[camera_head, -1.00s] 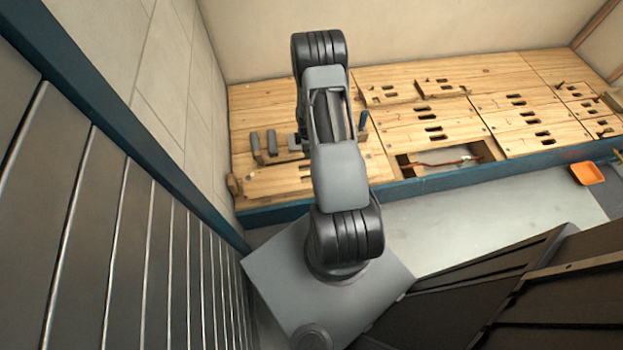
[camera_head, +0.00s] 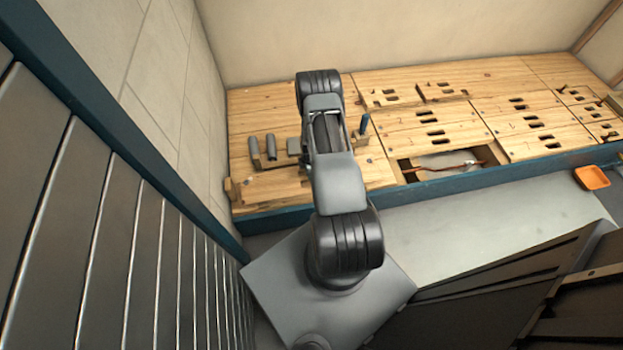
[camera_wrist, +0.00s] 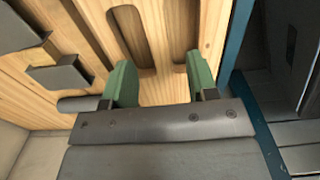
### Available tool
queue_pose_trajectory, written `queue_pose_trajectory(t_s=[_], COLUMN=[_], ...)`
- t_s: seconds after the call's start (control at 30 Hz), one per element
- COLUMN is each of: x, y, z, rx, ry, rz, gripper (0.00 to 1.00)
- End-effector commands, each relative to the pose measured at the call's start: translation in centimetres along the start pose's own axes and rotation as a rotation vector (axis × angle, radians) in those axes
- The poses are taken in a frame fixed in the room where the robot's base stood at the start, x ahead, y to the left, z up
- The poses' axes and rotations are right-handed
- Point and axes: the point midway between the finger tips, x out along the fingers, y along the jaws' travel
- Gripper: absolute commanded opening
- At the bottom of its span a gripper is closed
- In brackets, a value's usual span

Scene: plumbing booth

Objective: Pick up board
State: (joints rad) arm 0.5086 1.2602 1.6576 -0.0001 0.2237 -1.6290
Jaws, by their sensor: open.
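In the wrist view, my gripper (camera_wrist: 162,85) is open, with its two green fingers apart over a light wooden board (camera_wrist: 165,90). The board has long rounded slots. The left finger is by the near end of one slot (camera_wrist: 125,35), and the right finger is by another slot (camera_wrist: 194,45). I cannot tell whether the fingertips touch the wood. Nothing is held between them. In the head view, my arm hides the gripper and part of the wood beneath. Several slotted boards (camera_head: 430,122) lie on the low wooden platform (camera_head: 250,105).
Grey cylindrical pieces (camera_head: 270,146) stand at the platform's left, near the wall. An orange tray (camera_head: 592,178) lies on the floor at right. A slatted panel (camera_head: 60,230) borders the left.

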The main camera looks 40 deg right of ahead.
Motion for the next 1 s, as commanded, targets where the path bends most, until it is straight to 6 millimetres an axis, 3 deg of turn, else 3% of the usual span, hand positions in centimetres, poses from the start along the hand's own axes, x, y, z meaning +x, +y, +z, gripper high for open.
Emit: queue_pose_trajectory(t_s=[0.3, 0.57, 1.0], x=[4.3, 4.5, 4.4], y=[0.0, 0.0, 0.0], z=[-0.1, -0.1, -0.1], rx=[0.0, 0.0, 0.0], ry=[0.0, 0.0, 0.0], rz=[0.0, 0.0, 0.0], gripper=[0.53, 0.53, 0.11])
